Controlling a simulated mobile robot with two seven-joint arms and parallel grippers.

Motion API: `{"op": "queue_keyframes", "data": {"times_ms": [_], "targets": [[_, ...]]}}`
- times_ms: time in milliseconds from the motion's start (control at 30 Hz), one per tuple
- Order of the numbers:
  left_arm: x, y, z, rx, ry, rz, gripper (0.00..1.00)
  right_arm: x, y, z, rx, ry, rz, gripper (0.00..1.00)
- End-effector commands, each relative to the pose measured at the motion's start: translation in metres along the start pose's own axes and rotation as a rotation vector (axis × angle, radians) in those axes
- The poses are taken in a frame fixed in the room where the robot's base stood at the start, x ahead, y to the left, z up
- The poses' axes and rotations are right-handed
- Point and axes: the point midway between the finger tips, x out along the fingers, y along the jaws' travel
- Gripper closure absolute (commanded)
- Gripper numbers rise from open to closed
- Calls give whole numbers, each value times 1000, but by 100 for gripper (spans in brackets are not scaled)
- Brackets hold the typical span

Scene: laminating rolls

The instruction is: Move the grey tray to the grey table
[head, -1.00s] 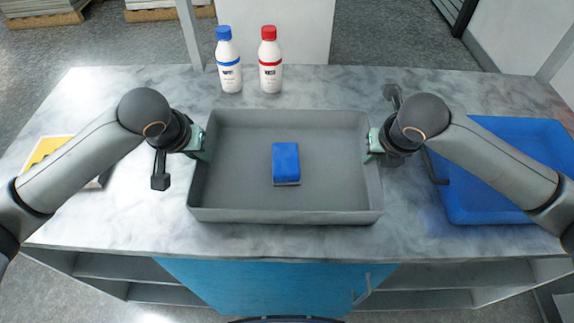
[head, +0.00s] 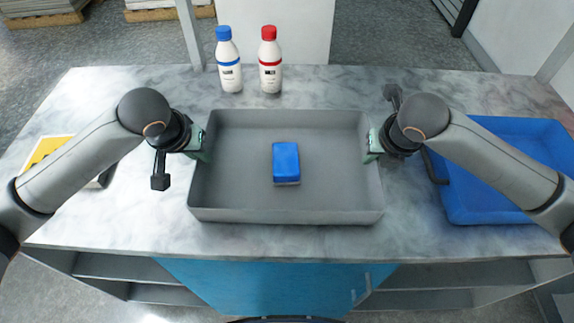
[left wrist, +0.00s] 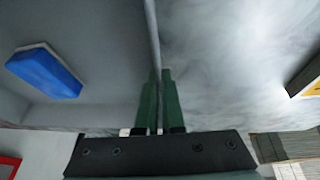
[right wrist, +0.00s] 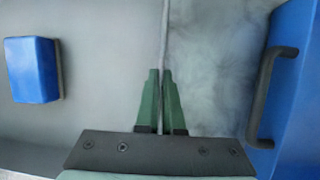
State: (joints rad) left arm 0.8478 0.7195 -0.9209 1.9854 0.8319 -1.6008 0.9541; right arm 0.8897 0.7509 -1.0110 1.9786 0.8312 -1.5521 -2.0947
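The grey tray (head: 240,190) is on the marble-topped table (head: 150,215), with a blue sponge-like block (head: 286,162) lying in it. My left gripper (head: 203,143) is at the tray's left wall. In the left wrist view its green fingers (left wrist: 160,100) close on the tray's rim from both sides. My right gripper (head: 373,145) is at the right wall. In the right wrist view its fingers (right wrist: 161,98) are shut on that rim, one on each side. The tray looks level. No grey table can be told apart from this marble-topped one.
A blue tray (head: 500,190) with a dark handle lies to the right, close to my right arm. Two white bottles, one blue-capped (head: 229,60) and one red-capped (head: 270,60), stand behind the grey tray. A yellow and white item (head: 48,150) lies at the left.

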Motion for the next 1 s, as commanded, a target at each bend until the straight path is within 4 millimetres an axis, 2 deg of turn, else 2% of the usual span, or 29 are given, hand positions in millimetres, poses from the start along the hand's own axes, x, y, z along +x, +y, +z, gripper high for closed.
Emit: {"op": "queue_keyframes", "data": {"times_ms": [533,1000], "targets": [[-5,0,-3,-1,4,-1,100,-5,0,3,1,-3,-1,100],[-42,2,-18,-1,3,-2,100,-42,2,18,1,-2,-2,100]]}}
